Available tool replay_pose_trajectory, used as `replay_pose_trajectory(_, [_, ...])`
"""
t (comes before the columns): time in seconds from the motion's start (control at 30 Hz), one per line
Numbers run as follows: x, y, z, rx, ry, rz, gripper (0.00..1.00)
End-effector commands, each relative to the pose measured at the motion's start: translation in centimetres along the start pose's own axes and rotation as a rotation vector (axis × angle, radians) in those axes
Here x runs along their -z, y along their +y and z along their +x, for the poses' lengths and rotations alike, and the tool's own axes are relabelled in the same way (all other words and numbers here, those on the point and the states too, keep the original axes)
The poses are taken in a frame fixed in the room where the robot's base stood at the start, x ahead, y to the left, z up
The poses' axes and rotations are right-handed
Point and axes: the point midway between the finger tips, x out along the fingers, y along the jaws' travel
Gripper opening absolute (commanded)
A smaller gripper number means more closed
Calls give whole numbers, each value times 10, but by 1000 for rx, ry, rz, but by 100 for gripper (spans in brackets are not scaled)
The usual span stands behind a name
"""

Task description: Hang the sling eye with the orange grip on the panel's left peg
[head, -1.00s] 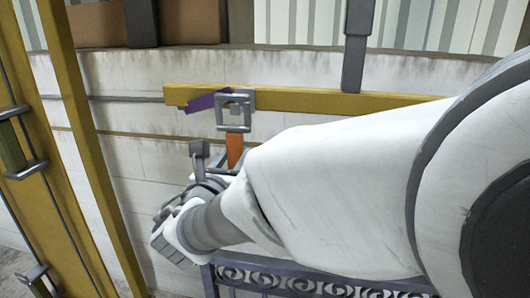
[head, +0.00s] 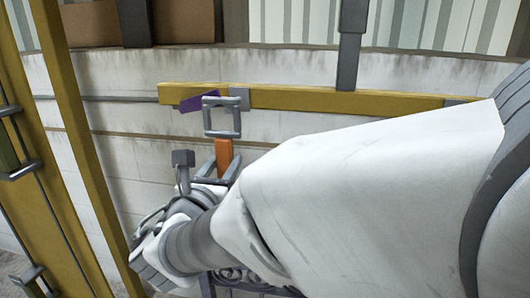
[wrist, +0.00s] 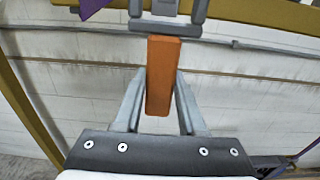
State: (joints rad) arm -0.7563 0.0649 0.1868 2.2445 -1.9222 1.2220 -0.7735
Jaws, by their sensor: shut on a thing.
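The sling eye (head: 221,117) is a grey square ring above an orange grip (head: 223,155). My gripper (head: 226,169) is shut on the orange grip and holds it roughly upright. In the wrist view the grip (wrist: 165,75) stands between my two fingers, with only the eye's lower part at the top edge. In the head view the eye overlaps the yellow beam near a small grey fitting (head: 241,95), perhaps the left peg. I cannot tell whether the eye touches it. My arm hides much of the lower right.
The yellow beam (head: 300,99) runs along the pale wall, with a purple strip (head: 199,102) near its left end. A yellow post (head: 85,140) stands at left. Dark scrollwork (head: 234,276) shows below my arm. Bare wall lies between post and gripper.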

Motion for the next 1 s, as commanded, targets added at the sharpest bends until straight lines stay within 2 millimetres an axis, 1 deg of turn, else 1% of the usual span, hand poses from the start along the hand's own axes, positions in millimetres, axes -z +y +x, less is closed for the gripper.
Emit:
replay_pose_trajectory(0.3, [-1, 0, -26, 0, -2, 1, 0])
replay_pose_trajectory(0.5, [-1, 0, -38, -1, -3, 0, 0])
replay_pose_trajectory(1.0, [-2, 1, -42, -6, -5, 3, 0])
